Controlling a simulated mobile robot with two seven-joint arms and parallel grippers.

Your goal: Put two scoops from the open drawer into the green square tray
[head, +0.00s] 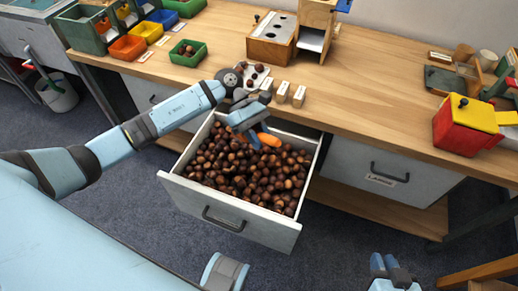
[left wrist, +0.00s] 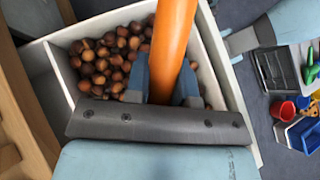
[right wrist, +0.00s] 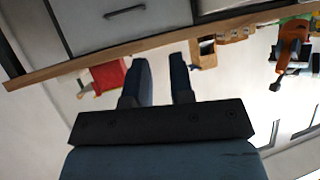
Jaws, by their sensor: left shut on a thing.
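My left gripper (head: 254,128) is over the open drawer (head: 236,222) and is shut on an orange handle (head: 270,140), which I take to be the scoop's. The handle also shows between the fingers in the left wrist view (left wrist: 172,45). The scoop's bowl is not visible. Brown chestnuts (head: 250,178) fill the drawer; they also show in the left wrist view (left wrist: 105,58). The green square tray (head: 201,58) stands on the bench, behind and left of the drawer, with a few brown chestnuts in it. My right gripper (right wrist: 160,75) is open and empty, low at the right.
Small wooden label blocks (head: 282,91) and a white dish (head: 264,76) with chestnuts stand near the bench edge. A wooden box (head: 270,50) stands behind them. A red box with a yellow lid (head: 457,133) is at the right.

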